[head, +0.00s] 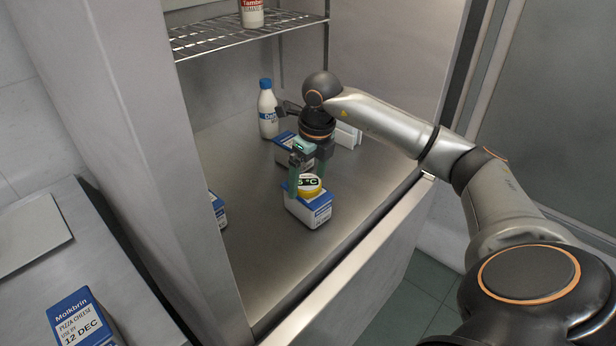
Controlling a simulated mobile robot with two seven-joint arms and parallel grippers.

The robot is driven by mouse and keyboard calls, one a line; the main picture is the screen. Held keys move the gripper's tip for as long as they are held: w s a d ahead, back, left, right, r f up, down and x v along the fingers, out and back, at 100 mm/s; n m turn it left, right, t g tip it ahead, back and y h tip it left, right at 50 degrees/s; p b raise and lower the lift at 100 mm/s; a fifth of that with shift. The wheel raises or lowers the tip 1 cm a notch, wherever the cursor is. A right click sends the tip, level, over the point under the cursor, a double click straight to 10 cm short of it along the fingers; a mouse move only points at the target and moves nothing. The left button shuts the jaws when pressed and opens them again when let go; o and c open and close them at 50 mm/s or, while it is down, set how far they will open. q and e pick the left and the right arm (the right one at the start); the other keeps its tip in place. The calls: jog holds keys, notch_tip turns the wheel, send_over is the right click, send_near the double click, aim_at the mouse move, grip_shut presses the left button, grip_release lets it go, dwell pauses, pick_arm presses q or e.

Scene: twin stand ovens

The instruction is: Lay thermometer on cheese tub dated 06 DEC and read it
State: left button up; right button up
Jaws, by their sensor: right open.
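A round yellow thermometer (311,187) lies on top of a white and blue cheese tub (310,211) on the cabinet floor. The tub's date is too small to read. My right gripper (306,176) points down with its teal fingers apart around the thermometer, open. I cannot tell whether a finger touches it. My left gripper is out of view.
Another tub (283,155) stands behind my right gripper, beside a blue-capped bottle (268,110). A tub (217,209) is partly hidden by the left wall. A wire shelf (235,36) hangs above. A tub marked 12 DEC (82,318) is on the left counter.

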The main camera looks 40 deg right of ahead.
aim_at(313, 186)
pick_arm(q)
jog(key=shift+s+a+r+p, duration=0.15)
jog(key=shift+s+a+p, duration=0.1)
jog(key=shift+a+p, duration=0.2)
pick_arm(e)
notch_tip(313, 186, up, 12)
jog(key=s, duration=0.1)
jog(key=shift+s, duration=0.35)
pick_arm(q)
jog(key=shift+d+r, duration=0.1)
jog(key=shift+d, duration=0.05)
pick_arm(e)
jog(key=shift+d, duration=0.1)
